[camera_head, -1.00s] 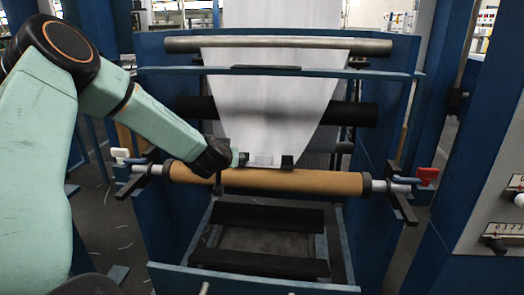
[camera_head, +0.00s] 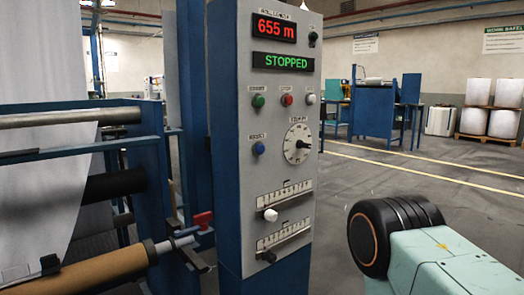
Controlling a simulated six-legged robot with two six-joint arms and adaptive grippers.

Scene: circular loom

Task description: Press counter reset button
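The control panel (camera_head: 292,100) stands upright on a blue column in the middle of the view. Its red display (camera_head: 274,28) reads 655 m and its green display (camera_head: 281,62) reads STOPPED. Below them sit a green button (camera_head: 258,101), a red button (camera_head: 287,100) and a white button (camera_head: 311,99). A blue button (camera_head: 258,148) with a small label above it is at the left, beside a round dial (camera_head: 297,143). The label is too small to read surely. Part of my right arm shows at the lower right, apart from the panel. Neither gripper is in view.
Two sliders, one with a white knob (camera_head: 270,215) and one with a dark knob (camera_head: 269,257), are low on the panel. The loom's cardboard roll (camera_head: 95,272) and red-handled lever (camera_head: 202,219) are at left. Open floor (camera_head: 420,180) lies to the right.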

